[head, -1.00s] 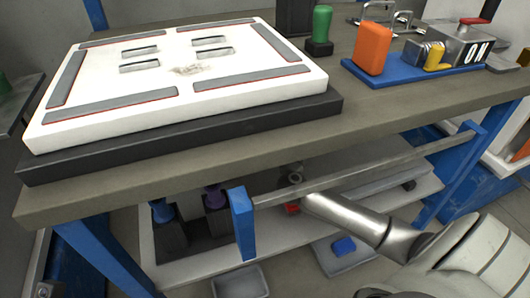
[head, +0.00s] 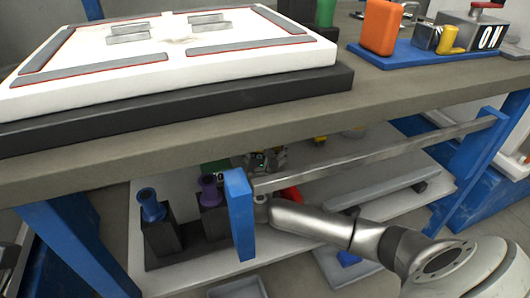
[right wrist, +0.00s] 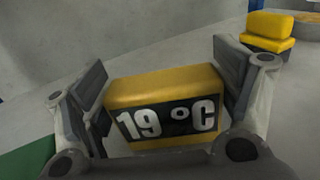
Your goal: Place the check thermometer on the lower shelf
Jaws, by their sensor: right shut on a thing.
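The check thermometer (right wrist: 162,95) is a yellow block with a black display reading "19 °C". In the right wrist view it sits between the two finger pads of my right gripper (right wrist: 163,82), which is shut on it. In the head view my right arm reaches under the tabletop, and the gripper (head: 266,160) is partly hidden behind the rail and the tabletop edge, over the lower shelf (head: 205,268). I cannot make out the thermometer in the head view, nor tell whether it touches the shelf. My left gripper is not in view.
A grey rail (head: 375,155) and a blue upright (head: 240,213) stand in front of the shelf. A black holder (head: 185,250) with blue and purple pieces is at the shelf's left. A yellow block (right wrist: 268,32) is near the thermometer. A green surface (right wrist: 28,158) lies to its left.

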